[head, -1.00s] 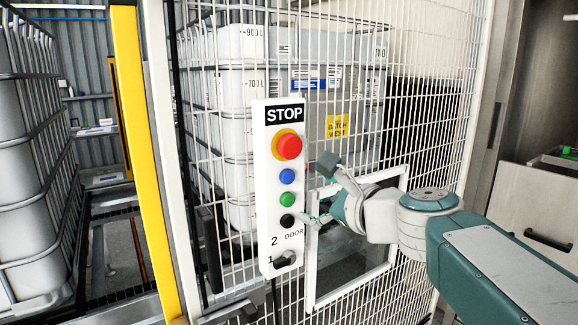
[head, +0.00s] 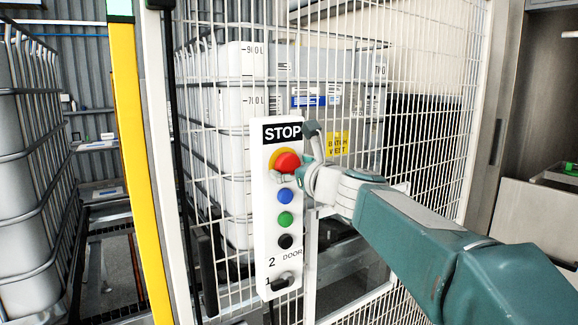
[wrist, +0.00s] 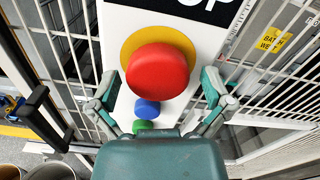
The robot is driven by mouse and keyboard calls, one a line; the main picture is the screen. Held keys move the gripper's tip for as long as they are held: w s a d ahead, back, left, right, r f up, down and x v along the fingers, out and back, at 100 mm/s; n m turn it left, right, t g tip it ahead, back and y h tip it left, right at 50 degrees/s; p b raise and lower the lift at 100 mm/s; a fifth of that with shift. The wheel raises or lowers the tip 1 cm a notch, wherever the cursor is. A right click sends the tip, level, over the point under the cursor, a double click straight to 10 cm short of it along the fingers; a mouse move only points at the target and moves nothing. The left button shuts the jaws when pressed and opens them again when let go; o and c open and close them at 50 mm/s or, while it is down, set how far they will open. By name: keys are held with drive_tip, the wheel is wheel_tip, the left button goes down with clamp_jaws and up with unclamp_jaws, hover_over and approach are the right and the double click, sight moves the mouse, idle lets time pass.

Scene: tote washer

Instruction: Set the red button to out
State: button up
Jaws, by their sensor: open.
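The red button (head: 287,161) is a mushroom knob on a yellow ring, near the top of a white control panel (head: 262,215) under the word STOP. In the wrist view the red button (wrist: 158,82) sits large in the middle, between and beyond my spread fingers. My gripper (head: 297,153) is at the button's right side in the head view. In the wrist view my gripper (wrist: 158,100) is open, one finger on each side of the button, with no clear contact. Whether the button is pressed in or out I cannot tell.
Below the red button are a blue button (head: 286,195), a green button (head: 285,219), a black button (head: 285,241) and a dark DOOR selector (head: 281,283). White wire mesh (head: 430,130) stands behind the panel. A yellow post (head: 138,160) is at left.

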drive_tip(key=shift+w+a, duration=0.3)
drive_tip(key=shift+a, duration=0.1)
drive_tip(key=shift+d, duration=0.1)
drive_tip(key=c, duration=1.2)
drive_tip(key=shift+v, duration=0.85)
drive_tip(key=o, duration=1.2)
